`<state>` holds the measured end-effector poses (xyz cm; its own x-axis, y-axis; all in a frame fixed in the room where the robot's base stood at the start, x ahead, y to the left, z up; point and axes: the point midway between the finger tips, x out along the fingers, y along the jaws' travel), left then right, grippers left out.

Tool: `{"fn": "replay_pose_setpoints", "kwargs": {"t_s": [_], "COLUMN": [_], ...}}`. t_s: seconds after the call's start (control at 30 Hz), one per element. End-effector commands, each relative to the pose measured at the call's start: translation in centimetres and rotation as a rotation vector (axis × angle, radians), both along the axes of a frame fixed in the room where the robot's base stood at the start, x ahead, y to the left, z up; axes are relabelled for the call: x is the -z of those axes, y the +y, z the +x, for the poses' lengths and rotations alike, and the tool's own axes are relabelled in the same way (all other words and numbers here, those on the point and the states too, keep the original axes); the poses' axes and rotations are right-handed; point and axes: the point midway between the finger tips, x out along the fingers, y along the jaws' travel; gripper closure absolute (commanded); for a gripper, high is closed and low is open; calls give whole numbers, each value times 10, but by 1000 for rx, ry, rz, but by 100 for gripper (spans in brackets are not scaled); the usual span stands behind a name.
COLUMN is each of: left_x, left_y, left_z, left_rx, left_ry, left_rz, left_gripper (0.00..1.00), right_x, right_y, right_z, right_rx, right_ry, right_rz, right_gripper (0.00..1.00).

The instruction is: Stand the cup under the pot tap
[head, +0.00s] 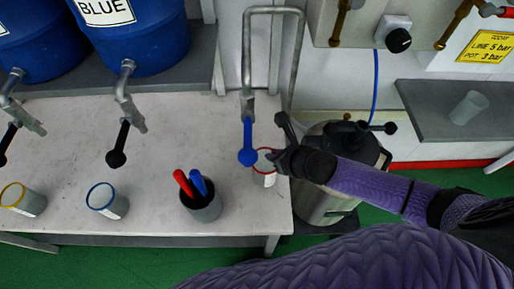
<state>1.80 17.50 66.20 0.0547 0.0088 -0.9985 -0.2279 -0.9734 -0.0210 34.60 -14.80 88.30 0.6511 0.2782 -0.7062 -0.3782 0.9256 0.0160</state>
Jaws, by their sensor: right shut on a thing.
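A pale cup with a red rim (267,179) is at the right end of the white table (150,180). My right gripper (279,160) reaches in from the right and is shut on this cup at its right side. The pot tap (248,105) hangs from a bent steel pipe, with a blue lever (248,150) just left of the cup in the picture. The lever's end comes close to the cup's rim. I cannot tell whether the cup touches the table. The steel pot (320,205) stands right of the table, partly behind my arm. My left gripper is out of view.
A cup with a blue rim (107,200), a cup with a yellow rim (23,199) and a dark holder with red and blue pens (203,204) stand on the table. Blue drums (150,45) sit behind. Another cup (468,107) is on the grey shelf (425,120) at right.

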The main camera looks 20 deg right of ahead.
Motion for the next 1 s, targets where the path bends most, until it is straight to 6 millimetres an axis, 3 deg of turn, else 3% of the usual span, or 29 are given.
{"fn": "replay_pose_setpoints", "kwargs": {"t_s": [0.1,0.3,0.47,0.83,0.87,1.0], "left_x": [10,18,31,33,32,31], "left_y": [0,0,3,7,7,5], "left_z": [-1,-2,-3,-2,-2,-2], "left_rx": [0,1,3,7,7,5], "left_ry": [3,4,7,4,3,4], "left_rz": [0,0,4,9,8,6], "left_gripper": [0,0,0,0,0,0], "right_x": [2,2,35,39,38,37], "right_y": [13,25,25,24,24,24], "right_z": [31,59,56,56,56,56], "right_rx": [1,1,2,1,1,1], "right_ry": [-2,-1,5,1,1,1], "right_rz": [2,2,2,0,0,0], "right_gripper": [100,100,100,100,80,51]}}
